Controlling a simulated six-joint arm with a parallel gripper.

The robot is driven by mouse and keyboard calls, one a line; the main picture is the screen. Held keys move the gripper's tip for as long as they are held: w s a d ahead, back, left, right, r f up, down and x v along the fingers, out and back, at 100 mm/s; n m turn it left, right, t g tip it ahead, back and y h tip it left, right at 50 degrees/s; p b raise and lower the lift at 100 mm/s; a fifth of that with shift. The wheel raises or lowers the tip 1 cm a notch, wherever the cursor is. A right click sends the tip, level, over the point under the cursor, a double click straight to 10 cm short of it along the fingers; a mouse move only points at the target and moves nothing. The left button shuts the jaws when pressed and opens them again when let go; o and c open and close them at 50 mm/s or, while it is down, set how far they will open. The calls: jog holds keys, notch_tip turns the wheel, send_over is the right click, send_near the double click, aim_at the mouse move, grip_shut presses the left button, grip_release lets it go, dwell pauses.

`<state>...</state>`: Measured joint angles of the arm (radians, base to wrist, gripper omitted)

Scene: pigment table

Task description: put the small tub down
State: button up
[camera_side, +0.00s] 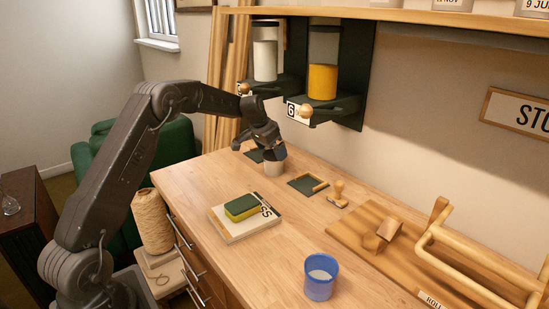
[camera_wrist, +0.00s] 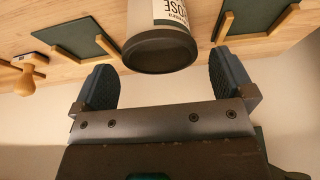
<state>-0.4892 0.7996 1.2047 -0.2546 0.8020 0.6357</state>
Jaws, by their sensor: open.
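The small tub (camera_side: 274,169) is pale and stands at the far part of the wooden table, just under my gripper (camera_side: 267,146). The wrist view shows the tub (camera_wrist: 158,45) close up, with a dark round end toward the camera and a white label with partly visible print. My gripper (camera_wrist: 161,62) is open, with one blue-grey finger on each side of the tub. Gaps show between the fingers and the tub. The tub's far end is cut off by the picture's edge.
Green pads with wooden corner pieces (camera_side: 308,184) lie beside the tub. A wooden stamp (camera_side: 338,194), a book with a sponge (camera_side: 242,207), and a blue cup (camera_side: 320,276) are nearer. Wall dispensers (camera_side: 322,82) hang above and behind my gripper.

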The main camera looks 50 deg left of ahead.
jog(key=v, duration=0.7)
jog(key=s+d+r, duration=0.5)
jog(key=s+d, duration=0.2)
jog(key=d, duration=0.2)
jog(key=s+d+r, duration=0.6)
jog(key=s+d, duration=0.2)
jog(key=d, duration=0.1)
jog(key=s+d+f, duration=0.2)
jog(key=s+d, duration=0.2)
jog(key=s, duration=0.6)
jog(key=s+d+f+t, duration=0.1)
jog(key=s+d, duration=0.4)
jog(key=s, duration=0.5)
jog(key=shift+f, duration=0.9)
